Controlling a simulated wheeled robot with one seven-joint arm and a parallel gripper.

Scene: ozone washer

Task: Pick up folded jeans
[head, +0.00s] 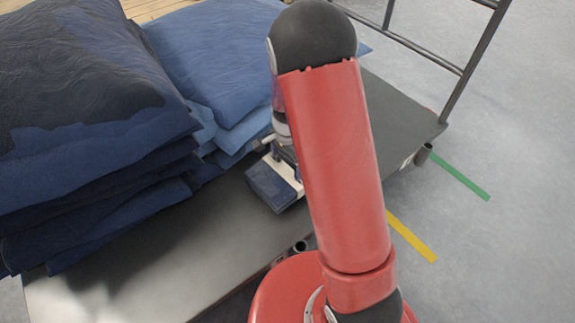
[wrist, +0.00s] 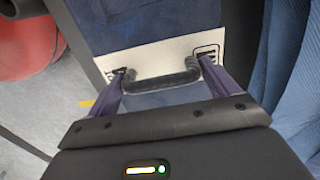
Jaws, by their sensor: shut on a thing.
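The folded jeans (head: 270,188) are a small dark blue bundle with a white band around it, over the grey cart deck in the head view. In the wrist view the jeans (wrist: 145,20) show blue cloth and the white printed band, with a dark handle-like bar across it. My gripper (wrist: 162,80) is shut on the jeans at this banded part, one finger on each side. In the head view my gripper (head: 285,160) is partly hidden behind my red arm. I cannot tell whether the jeans touch the deck.
A tall stack of dark blue folded denim (head: 85,130) stands on the left of the cart deck (head: 150,265). A lighter blue stack (head: 215,60) is close behind the held jeans. A metal rail (head: 465,75) rises at the cart's right end. The front deck strip is bare.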

